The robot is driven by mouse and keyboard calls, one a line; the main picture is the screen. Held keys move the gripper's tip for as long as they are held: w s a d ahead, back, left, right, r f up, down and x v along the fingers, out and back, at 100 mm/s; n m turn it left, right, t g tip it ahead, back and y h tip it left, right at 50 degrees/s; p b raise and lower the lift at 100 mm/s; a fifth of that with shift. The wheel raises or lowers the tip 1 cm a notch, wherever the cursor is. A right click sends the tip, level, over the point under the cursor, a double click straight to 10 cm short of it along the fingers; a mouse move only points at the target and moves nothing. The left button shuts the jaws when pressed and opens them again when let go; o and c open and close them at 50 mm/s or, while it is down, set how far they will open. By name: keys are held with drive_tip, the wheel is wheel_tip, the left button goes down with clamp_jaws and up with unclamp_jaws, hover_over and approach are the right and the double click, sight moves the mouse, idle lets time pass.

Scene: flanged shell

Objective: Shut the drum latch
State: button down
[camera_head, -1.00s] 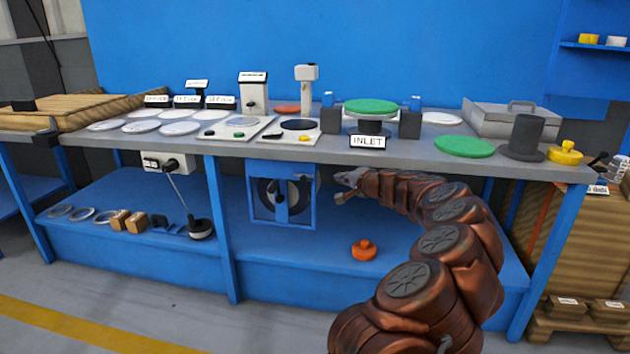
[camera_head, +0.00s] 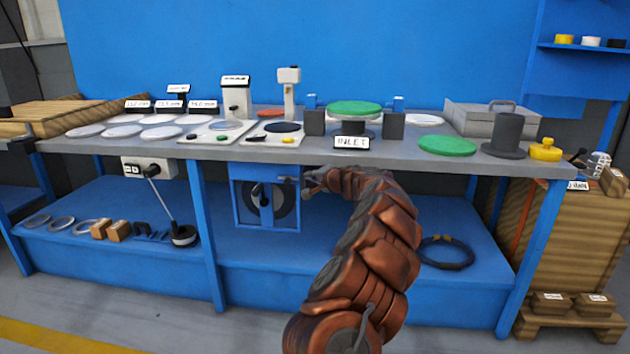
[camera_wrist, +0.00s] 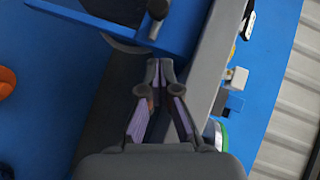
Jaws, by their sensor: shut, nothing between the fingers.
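The drum unit is a blue square frame (camera_head: 268,226) under the bench, with a dark round drum (camera_head: 283,205) inside. A dark handle (camera_head: 259,192) sits on its front, and a small dark bar, possibly the latch, is at its upper right (camera_head: 288,179). My gripper (camera_head: 308,181) is just right of the frame's upper right corner. In the wrist view my gripper (camera_wrist: 160,66) is shut and empty, its tips close below a blue frame edge (camera_wrist: 110,24) and a dark knob (camera_wrist: 158,9). I cannot tell whether they touch.
The grey bench top (camera_head: 400,155) overhangs close above my gripper. A blue leg (camera_head: 203,235) stands left of the drum unit. A coiled dark cable (camera_head: 447,253) lies on the lower shelf. An orange object (camera_wrist: 5,82) shows in the wrist view.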

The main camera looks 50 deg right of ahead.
sight(292, 179)
drive_tip(key=w, duration=0.1)
drive_tip(key=w+a+f+b, duration=0.1)
drive_tip(key=w, duration=0.1)
drive_tip(key=shift+w+a+f, duration=0.2)
drive_tip(key=shift+a+f, duration=0.1)
drive_tip(key=shift+f, duration=0.1)
drive_tip(key=shift+w+a+f, duration=0.1)
drive_tip(key=shift+w+a, duration=0.2)
drive_tip(key=shift+w, duration=0.1)
